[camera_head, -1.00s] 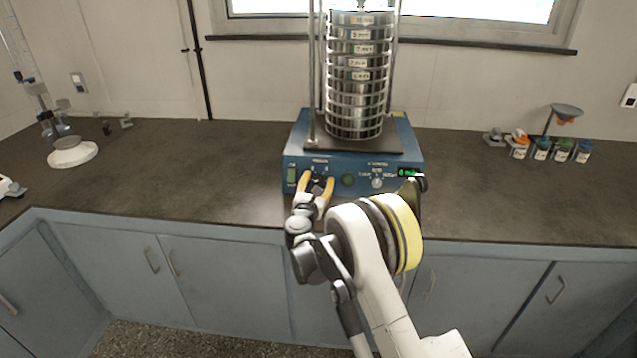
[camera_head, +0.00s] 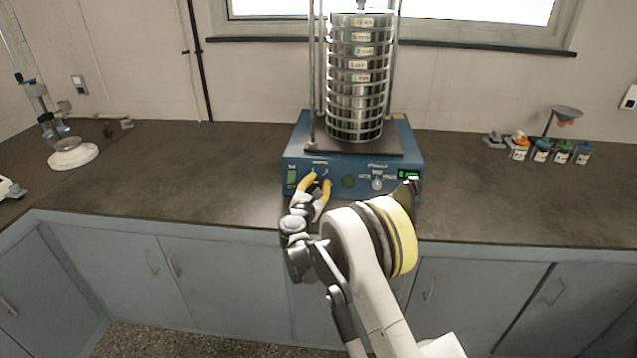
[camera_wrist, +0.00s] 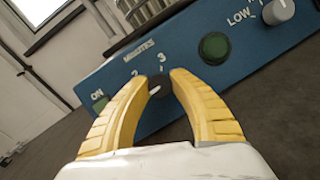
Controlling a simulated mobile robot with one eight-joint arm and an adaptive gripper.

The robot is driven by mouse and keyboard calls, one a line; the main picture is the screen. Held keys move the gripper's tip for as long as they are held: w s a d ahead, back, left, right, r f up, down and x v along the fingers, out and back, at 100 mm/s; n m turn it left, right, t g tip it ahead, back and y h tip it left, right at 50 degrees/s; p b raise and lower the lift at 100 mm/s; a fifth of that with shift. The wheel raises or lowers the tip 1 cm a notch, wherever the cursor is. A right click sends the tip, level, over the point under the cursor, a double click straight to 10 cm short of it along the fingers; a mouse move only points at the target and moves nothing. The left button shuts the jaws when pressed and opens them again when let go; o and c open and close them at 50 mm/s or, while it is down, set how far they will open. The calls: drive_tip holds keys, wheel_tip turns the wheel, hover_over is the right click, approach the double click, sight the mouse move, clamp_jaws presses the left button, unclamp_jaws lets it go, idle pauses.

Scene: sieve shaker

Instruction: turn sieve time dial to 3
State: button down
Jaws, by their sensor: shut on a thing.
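The sieve shaker (camera_head: 297,160) is a blue box with a tall stack of metal sieves (camera_head: 357,80) on top. My gripper (camera_head: 319,181) is at the left part of its front panel. In the wrist view, the time dial (camera_wrist: 157,87) is a dark knob under the label "MINUTES", between my yellow fingertips (camera_wrist: 161,78). The fingers are shut on it. The dial has a pale mark, and the numbers 2 and 3 show above it. The fingers hide the rest of the scale. The wrist view is tilted against the panel.
A green button (camera_wrist: 214,47) and a grey knob (camera_wrist: 278,11) marked "LOW" sit right of the dial. A green switch (camera_wrist: 100,103) marked "ON" is to its left. Small bottles (camera_head: 541,149) stand on the right of the counter (camera_head: 480,200); a white-based stand (camera_head: 73,153) is on the left.

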drive_tip(key=m+h, duration=0.1)
drive_tip(key=m, duration=0.1)
drive_tip(key=m+g, duration=0.1)
drive_tip(key=m, duration=0.2)
drive_tip(key=shift+h+p, duration=0.3)
drive_tip(key=shift+h, duration=0.1)
drive_tip(key=m+g, duration=0.1)
drive_tip(key=m, duration=0.1)
drive_tip(key=m+p, duration=0.1)
drive_tip(key=m, duration=0.1)
drive_tip(key=shift+r+g+h, duration=0.1)
drive_tip(key=shift+g+h, duration=0.3)
drive_tip(key=m+g+p, duration=0.1)
drive_tip(key=m, duration=0.2)
drive_tip(key=m+g+p, duration=0.1)
drive_tip(key=m, duration=0.3)
drive_tip(key=shift+d+m+g+y, duration=0.1)
drive_tip(key=shift+m+g+y, duration=0.2)
drive_tip(key=m+g+y+p, duration=0.1)
drive_tip(key=m, duration=0.3)
drive_tip(key=shift+m+p, duration=0.3)
drive_tip(key=shift+p, duration=0.05)
drive_tip(key=m+g+y+p, duration=0.1)
drive_tip(key=m+y, duration=0.1)
drive_tip(key=m, duration=0.1)
drive_tip(key=shift+m, duration=0.4)
drive_tip(key=c, duration=1.1)
unclamp_jaws()
